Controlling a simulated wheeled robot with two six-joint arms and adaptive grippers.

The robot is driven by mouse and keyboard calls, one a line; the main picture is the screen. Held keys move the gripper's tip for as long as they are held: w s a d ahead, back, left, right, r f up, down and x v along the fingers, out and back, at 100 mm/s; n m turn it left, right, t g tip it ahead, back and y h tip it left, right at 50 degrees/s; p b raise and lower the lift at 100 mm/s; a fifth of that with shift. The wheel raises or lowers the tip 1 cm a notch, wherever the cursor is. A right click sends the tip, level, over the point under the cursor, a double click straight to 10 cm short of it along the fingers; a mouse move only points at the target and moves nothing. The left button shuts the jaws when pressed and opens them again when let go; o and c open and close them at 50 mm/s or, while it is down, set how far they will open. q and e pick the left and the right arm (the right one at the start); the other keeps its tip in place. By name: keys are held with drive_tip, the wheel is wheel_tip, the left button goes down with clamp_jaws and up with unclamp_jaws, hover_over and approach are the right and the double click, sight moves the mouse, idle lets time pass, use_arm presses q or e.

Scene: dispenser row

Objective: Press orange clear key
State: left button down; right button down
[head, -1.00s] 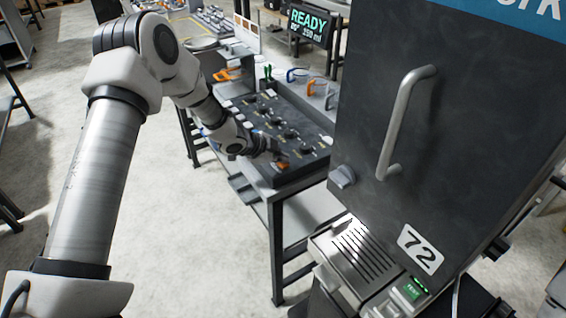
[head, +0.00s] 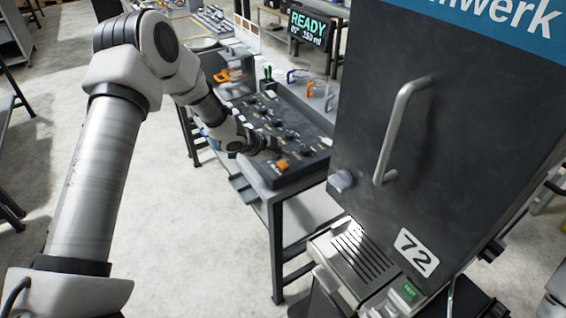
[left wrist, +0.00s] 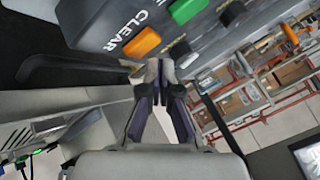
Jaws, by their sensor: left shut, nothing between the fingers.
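The orange clear key (head: 282,165) is at the near end of the dark control panel (head: 262,170). In the left wrist view the orange key (left wrist: 142,42) sits beside the white word CLEAR, with a green key (left wrist: 187,10) beyond it. My left gripper (head: 273,150) is just behind the orange key in the head view. In the left wrist view its fingertips (left wrist: 160,72) are together and empty, a short way from the key; I see no contact. My right gripper is in neither view.
The panel carries several dark knobs and lies on a bench. A large dark dispenser (head: 455,130) marked 72, with a handle (head: 400,130) and a grille (head: 352,250), stands at the right. A display (head: 308,28) reads READY.

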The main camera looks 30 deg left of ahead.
sight(281, 165)
use_arm(q)
wheel_tip(281, 165, up, 5)
drive_tip(key=p, duration=0.5)
drive_tip(key=shift+r, duration=0.1)
idle(0.3)
